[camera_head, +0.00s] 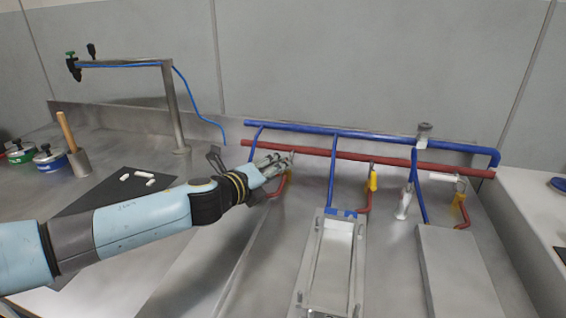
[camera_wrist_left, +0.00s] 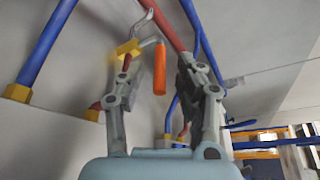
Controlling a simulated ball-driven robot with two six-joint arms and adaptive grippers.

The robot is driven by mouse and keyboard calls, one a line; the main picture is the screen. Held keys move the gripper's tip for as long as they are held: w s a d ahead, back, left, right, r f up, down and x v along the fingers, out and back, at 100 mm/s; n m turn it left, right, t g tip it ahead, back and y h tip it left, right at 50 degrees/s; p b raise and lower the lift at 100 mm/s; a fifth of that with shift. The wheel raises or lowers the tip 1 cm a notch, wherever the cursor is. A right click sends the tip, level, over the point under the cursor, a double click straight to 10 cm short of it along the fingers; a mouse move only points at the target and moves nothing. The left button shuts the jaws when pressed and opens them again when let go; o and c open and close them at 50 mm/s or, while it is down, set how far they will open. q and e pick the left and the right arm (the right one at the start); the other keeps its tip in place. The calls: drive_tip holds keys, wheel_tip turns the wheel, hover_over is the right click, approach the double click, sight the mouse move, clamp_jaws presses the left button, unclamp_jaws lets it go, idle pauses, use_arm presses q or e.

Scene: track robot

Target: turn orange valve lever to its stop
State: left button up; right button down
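The orange valve lever (camera_wrist_left: 160,69) shows in the left wrist view as a short orange grip on a bent metal arm. It lies between the two fingers of my left gripper (camera_wrist_left: 157,66), which stand apart on either side of it. I see a gap at both sides of the grip. In the head view, my left gripper (camera_head: 276,164) is at the left part of the pipework. It hides the orange lever there. A yellow fitting (camera_wrist_left: 127,48) sits beside the lever's metal arm. My right gripper is not in view.
A blue pipe (camera_head: 380,131) and a red pipe (camera_head: 335,152) run along the back of the steel bench. Other valves with yellow fittings (camera_head: 373,180) stand to the right. A metal frame (camera_head: 357,270) and a grey block (camera_head: 455,270) lie in front.

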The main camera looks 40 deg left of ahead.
use_arm(q)
drive_tip(key=shift+x, duration=1.6)
drive_tip(key=shift+c, duration=0.3)
clamp_jaws()
